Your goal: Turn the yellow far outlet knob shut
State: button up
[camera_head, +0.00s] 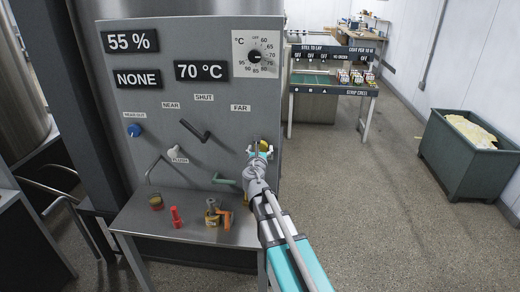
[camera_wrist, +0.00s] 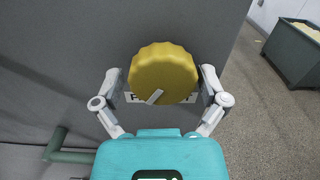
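The yellow far outlet knob (camera_wrist: 163,70) is round and ridged, with a pale pointer mark toward its lower left edge. It sits on the grey panel, and its label behind is mostly hidden. In the head view the knob (camera_head: 263,145) shows partly behind my gripper (camera_head: 257,148), below the FAR sign (camera_head: 241,108). In the wrist view my gripper (camera_wrist: 163,84) has one finger on each side of the knob. The fingers are spread and look slightly apart from its rim; contact is not clear.
A steel shelf (camera_head: 180,225) below holds small red, orange and brass parts. A green bin (camera_head: 465,155) stands on open floor at right.

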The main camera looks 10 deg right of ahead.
jog(key=c, duration=0.7)
jog(key=shift+r, duration=0.1)
jog(key=shift+c, duration=0.2)
